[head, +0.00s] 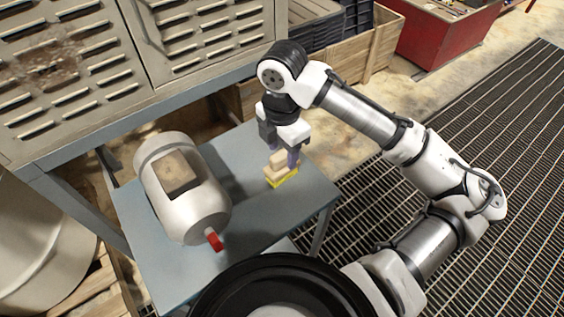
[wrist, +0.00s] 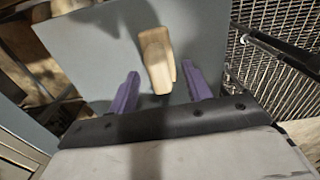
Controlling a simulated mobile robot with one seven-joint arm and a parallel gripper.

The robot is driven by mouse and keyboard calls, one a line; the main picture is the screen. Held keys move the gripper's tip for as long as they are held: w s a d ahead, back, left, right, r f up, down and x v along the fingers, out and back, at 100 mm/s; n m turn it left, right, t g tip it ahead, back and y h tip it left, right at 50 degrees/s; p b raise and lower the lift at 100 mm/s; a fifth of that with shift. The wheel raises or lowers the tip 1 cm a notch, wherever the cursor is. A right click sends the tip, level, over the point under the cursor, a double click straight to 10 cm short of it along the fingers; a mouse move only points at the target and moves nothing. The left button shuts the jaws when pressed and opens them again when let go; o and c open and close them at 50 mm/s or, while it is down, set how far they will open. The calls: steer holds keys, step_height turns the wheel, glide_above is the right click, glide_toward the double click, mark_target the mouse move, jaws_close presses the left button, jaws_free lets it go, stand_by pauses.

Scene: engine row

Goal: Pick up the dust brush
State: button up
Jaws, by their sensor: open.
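The dust brush (head: 280,168) lies on the grey-blue table near its right edge, with a pale wooden body and a yellow strip along its bottom. In the wrist view its wooden part (wrist: 156,58) stands between the two purple fingers, with room on either side. My gripper (head: 283,158) is open and points down at the brush. In the head view the fingers are around or just above the brush; the exact height is hard to tell. In the wrist view the open fingertips (wrist: 163,84) appear apart from the wood. The bristles are hidden in the wrist view.
A large white canister (head: 190,205) with a red tip lies on the table (head: 250,215) left of the brush. A louvred metal cabinet (head: 85,75) stands behind. Wooden crates (head: 375,55) and a red bin (head: 440,35) are further back. Grating floor (head: 480,130) is at right.

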steer(key=shift+f, duration=1.45)
steer(key=shift+c, duration=0.3)
steer(key=c, duration=0.8)
steer(key=shift+o, duration=0.2)
steer(key=shift+w+r, duration=0.1)
steer(key=shift+r, duration=0.05)
step_height(320, 180, up, 20)
steer(key=b, duration=0.1)
